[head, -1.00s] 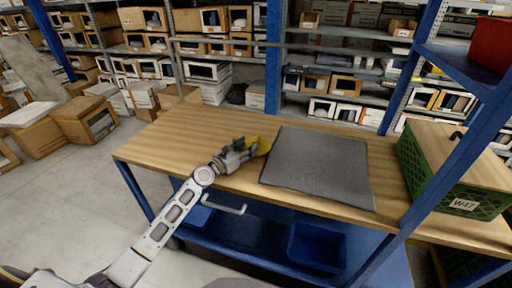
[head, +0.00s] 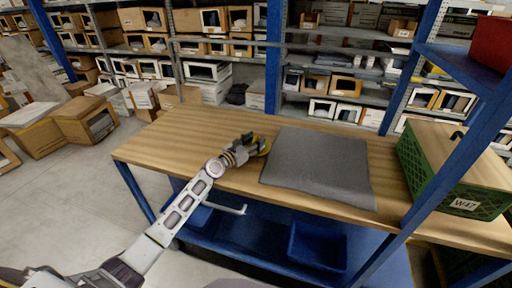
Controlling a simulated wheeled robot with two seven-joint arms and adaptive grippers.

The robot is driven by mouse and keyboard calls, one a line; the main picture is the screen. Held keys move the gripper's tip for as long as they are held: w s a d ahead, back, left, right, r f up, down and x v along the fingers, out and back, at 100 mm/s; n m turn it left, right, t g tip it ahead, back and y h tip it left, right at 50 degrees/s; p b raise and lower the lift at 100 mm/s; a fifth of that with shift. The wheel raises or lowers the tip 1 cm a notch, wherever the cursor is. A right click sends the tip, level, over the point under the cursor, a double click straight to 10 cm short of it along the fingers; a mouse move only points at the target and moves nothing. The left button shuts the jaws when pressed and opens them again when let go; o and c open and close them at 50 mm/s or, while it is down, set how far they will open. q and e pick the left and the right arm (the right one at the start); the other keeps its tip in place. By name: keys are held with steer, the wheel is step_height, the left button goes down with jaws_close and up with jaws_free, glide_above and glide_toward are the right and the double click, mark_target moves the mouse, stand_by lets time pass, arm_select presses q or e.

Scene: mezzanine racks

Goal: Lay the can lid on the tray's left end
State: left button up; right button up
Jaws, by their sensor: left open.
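My left gripper (head: 256,146) is open above the wooden workbench, beside the left edge of a flat grey mat or tray (head: 318,168). A small yellow thing (head: 267,147) shows at its fingertips, mostly hidden by the gripper. I cannot tell whether it is the can lid or whether the fingers touch it. No other lid shows on the grey surface, which looks bare. My right gripper is not in view.
The workbench (head: 190,128) is clear to the left and behind the grey surface. A green crate (head: 459,196) with a label and cardboard top stands at the right end. A blue post (head: 440,178) rises at the front right. Blue bins (head: 317,246) sit below.

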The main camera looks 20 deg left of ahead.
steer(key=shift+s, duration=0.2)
arm_select(q)
steer(key=c, duration=0.4)
jaws_close()
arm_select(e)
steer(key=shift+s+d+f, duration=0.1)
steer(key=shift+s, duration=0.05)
arm_select(q)
steer(key=shift+r, duration=0.2)
